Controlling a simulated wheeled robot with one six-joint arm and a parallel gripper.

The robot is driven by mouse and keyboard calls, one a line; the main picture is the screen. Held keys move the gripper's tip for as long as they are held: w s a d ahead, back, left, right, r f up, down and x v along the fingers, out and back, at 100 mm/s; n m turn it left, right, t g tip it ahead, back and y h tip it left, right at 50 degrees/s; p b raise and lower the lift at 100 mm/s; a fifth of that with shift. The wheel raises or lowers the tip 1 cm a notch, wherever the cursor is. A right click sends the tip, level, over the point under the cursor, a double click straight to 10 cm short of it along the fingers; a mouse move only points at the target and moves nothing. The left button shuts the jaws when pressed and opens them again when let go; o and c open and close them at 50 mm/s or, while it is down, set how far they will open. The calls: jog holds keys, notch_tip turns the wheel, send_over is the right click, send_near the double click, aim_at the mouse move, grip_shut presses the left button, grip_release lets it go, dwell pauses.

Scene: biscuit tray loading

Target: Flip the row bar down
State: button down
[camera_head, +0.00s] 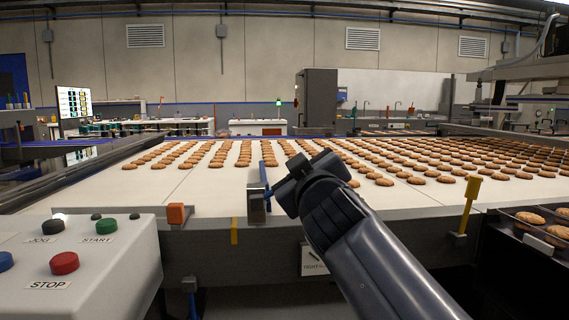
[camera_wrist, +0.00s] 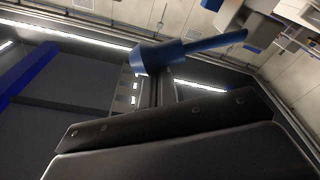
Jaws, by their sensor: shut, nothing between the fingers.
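The row bar appears as a blue bar (camera_head: 264,178) at the front edge of the conveyor, standing close to upright beside a grey metal bracket (camera_head: 256,204). My gripper (camera_head: 287,192) is just right of the bar in the head view, dark and shut, with nothing held. I cannot tell whether it touches the bar. In the wrist view a blue bar (camera_wrist: 205,46) slants up to the right from a thicker blue end, beyond the dark edge of my gripper. The fingertips are not clear there.
A pale conveyor (camera_head: 215,190) carries rows of biscuits. A control box (camera_head: 110,262) with buttons stands at front left. An orange block (camera_head: 176,213) and a yellow post (camera_head: 470,195) are on the conveyor's front edge. A dark tray (camera_head: 510,226) with biscuits is at right.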

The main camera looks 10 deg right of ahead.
jog(key=shift+d+f, duration=0.25)
jog(key=shift+f, duration=0.15)
dwell(0.4)
